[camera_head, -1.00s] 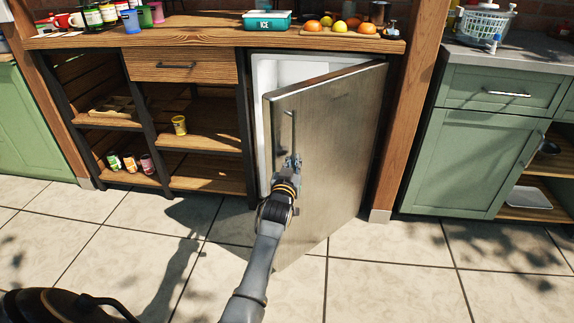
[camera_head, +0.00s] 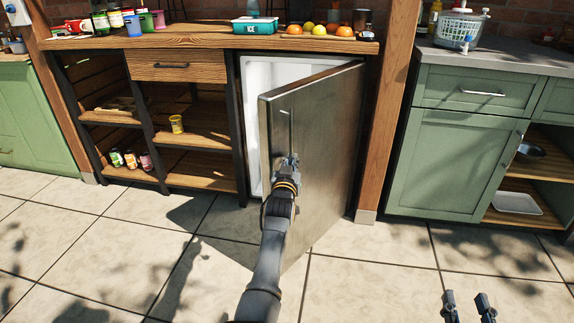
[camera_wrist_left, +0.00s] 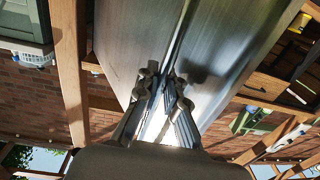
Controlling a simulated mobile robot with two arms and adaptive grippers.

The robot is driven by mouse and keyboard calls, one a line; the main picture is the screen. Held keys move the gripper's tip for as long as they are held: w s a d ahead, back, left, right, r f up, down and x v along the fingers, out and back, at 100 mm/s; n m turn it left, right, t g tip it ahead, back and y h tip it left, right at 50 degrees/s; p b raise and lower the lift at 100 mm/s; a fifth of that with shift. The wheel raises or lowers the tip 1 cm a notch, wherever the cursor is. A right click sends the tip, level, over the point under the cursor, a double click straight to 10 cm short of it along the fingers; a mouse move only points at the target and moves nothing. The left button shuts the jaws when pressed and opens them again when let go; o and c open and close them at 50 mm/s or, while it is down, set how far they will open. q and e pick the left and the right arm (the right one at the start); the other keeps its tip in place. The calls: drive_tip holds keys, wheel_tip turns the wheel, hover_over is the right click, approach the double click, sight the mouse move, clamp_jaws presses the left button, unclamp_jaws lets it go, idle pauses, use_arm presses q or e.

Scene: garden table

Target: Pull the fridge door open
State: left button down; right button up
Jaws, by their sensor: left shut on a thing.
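The metal fridge door (camera_head: 322,140) stands partly open, hinged on its right side, with the white fridge interior (camera_head: 256,78) showing along its left and top. A thin upright handle (camera_head: 290,126) is on the door's front near its free edge. My left gripper (camera_head: 288,163) is shut on the handle; in the left wrist view its fingers (camera_wrist_left: 160,95) close around the bar against the door panel. My right gripper (camera_head: 470,302) is at the lower right, low over the floor, its two fingers apart and empty.
The wooden counter (camera_head: 200,44) above carries a teal ice box (camera_head: 255,26), fruit and cups. Open shelves (camera_head: 197,135) stand left of the fridge. A wooden post (camera_head: 391,110) and green cabinet (camera_head: 450,160) are on the right. The tiled floor (camera_head: 370,285) in front is clear.

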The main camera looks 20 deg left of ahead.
use_arm(q)
drive_tip(key=shift+s+a+f, duration=0.1)
drive_tip(key=shift+a+f, duration=0.1)
drive_tip(key=shift+f, duration=0.2)
drive_tip(key=c, duration=1.4)
unclamp_jaws()
drive_tip(key=shift+s+a+r, duration=0.1)
drive_tip(key=shift+r, duration=0.1)
drive_tip(key=shift+c, duration=0.2)
drive_tip(key=shift+r, duration=0.15)
drive_tip(key=shift+r, duration=0.25)
wheel_tip(320, 180, up, 9)
drive_tip(key=shift+r, duration=0.2)
